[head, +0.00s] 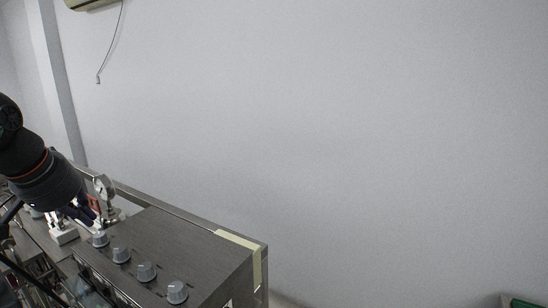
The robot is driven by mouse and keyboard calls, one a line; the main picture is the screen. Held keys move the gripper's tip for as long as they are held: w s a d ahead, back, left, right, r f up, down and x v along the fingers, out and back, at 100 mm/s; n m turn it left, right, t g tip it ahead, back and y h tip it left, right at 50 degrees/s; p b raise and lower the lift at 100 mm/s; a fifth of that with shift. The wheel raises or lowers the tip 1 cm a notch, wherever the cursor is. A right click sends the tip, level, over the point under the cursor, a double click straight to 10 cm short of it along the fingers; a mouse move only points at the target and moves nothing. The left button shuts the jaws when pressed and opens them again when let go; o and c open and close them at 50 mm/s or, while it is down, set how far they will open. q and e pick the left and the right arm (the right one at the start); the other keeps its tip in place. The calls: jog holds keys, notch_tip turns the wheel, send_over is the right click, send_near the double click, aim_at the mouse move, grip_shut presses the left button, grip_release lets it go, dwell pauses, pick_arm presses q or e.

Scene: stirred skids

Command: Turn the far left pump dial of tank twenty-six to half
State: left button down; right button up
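A row of several grey pump dials runs along the front of a dark grey box-like unit (190,246) at the lower left. The far left dial (100,240) is the farthest of the row; other dials (121,256), (146,272) and (177,292) follow toward the lower right. The far left dial's pointer setting is too small to read, and no tank number is legible. My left gripper (88,213) is just above and left of that dial, seemingly apart from it. Its fingers are small and partly hidden, so their opening is unclear. My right gripper is out of view.
A round gauge (104,186) on a fitting stands right beside my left gripper, behind the far left dial. A white fitting (63,233) sits left of the dials. A pale yellow strip (240,243) marks the unit's right end. Plain wall fills the background.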

aim_at(100, 239)
pick_arm(q)
notch_tip(100, 239, down, 4)
jog(key=shift+f+b, duration=0.25)
jog(key=shift+b, duration=0.45)
jog(key=shift+f+b, duration=0.6)
jog(key=shift+f, duration=0.15)
jog(key=shift+w+a+r, duration=0.1)
jog(key=shift+w+a, duration=0.1)
jog(key=shift+w, duration=0.1)
